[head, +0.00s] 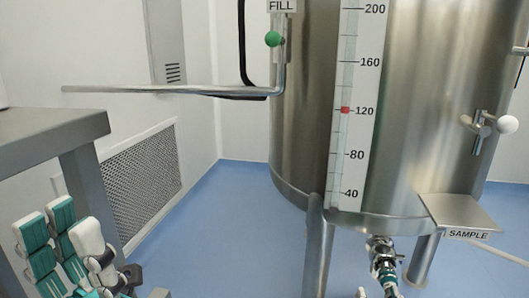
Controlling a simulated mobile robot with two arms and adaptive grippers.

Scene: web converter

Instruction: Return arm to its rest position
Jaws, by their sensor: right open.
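White and teal links of my arm (65,245) rise into the lower left corner. Dark, small gripper parts (122,277) show beside them, cut by the bottom edge and partly hidden by the links. I take these for my left gripper; its fingertips are not clear. My right gripper is hard to make out at the bottom of the view; it is open. I see nothing held. A chrome and teal fitting (385,262) hangs under the large steel tank (420,110), apart from the arm links.
A grey table (45,130) stands at the left, close to my arm links. A metal pipe (170,90) reaches left from the tank's FILL valve with a green knob (273,39). A SAMPLE shelf (458,210) juts out at the right. Blue floor (240,240) is clear between.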

